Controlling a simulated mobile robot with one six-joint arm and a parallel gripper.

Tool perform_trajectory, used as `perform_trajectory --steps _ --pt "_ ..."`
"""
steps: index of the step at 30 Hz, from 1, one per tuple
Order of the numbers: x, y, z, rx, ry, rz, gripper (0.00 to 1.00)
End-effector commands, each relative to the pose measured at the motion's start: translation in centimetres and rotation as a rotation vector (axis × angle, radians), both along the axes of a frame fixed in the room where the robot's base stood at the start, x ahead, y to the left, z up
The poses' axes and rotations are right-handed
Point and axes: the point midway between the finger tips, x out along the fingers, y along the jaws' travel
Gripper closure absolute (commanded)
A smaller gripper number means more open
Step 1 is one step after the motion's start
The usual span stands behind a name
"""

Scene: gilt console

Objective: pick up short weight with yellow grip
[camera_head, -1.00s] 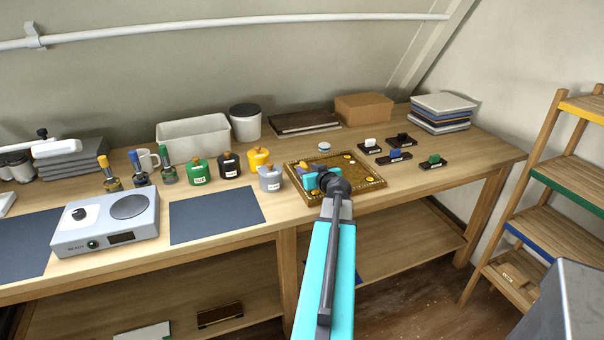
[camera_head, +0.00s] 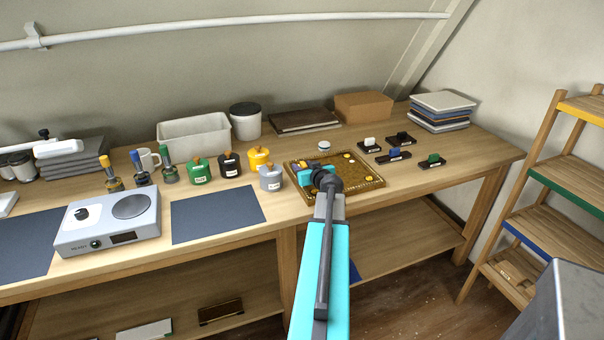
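My gripper (camera_head: 318,172) is over the left part of an ornate gilt tray (camera_head: 372,185) and partly hides it. A small yellow part (camera_head: 325,163) shows just beyond the gripper, beside a dark blue piece. I cannot tell whether this yellow part is the short weight's grip, or whether the fingers touch it. Small round yellow pieces lie on the tray, one near the back (camera_head: 347,155) and one at the right (camera_head: 369,178). The wrist hides the fingertips, so their opening does not show.
Left of the tray stand grey (camera_head: 270,178), yellow (camera_head: 259,158), black (camera_head: 230,164) and green (camera_head: 200,171) lidded pots. A small white-topped round item (camera_head: 323,147) stands behind the tray. Dark-based blocks with coloured grips (camera_head: 394,155) stand to the right. A dark mat (camera_head: 215,215) lies clear at the front.

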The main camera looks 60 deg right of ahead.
Motion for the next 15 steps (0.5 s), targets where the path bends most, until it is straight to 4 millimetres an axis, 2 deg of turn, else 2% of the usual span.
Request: perform_trajectory --steps 4,9,11,15 --pt "0.01 0.0 0.02 0.0 0.0 0.0 0.64" --pt "0.02 0.01 0.02 0.0 0.0 0.0 0.93" --pt "0.02 0.01 0.06 -0.001 -0.001 0.0 1.0" --pt "0.03 0.01 0.06 -0.001 -0.001 0.0 1.0"
